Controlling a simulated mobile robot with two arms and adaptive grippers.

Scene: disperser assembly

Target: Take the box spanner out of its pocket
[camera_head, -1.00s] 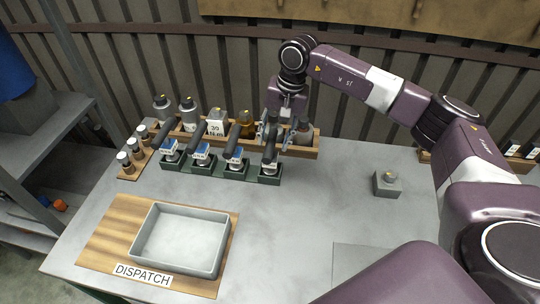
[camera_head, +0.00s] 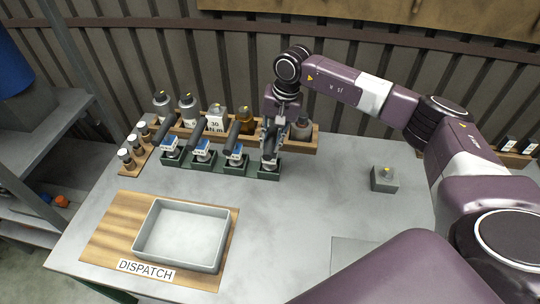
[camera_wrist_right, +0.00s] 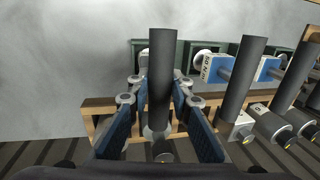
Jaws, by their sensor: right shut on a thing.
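The box spanner, which I take to be the dark-handled tool at the right end of the row, shows in the right wrist view (camera_wrist_right: 161,70) as an upright-looking dark cylinder. In the head view the gripper partly covers it. Its green pocket (camera_head: 268,174) is the rightmost of the row. My right gripper (camera_head: 270,148) has come down over this tool. In the right wrist view my right gripper (camera_wrist_right: 158,92) has its blue fingers on both sides of the handle, shut on it. The tool's lower end appears still at the pocket; the contact is hidden. My left gripper is out of view.
Several similar dark-handled tools (camera_head: 238,140) with blue-white labels stand close to the left. Bottles (camera_head: 188,107) stand in a wooden rack (camera_head: 315,140) behind. A grey tray (camera_head: 226,240) lies on the dispatch board. A small grey block (camera_head: 385,181) stands right; table between is clear.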

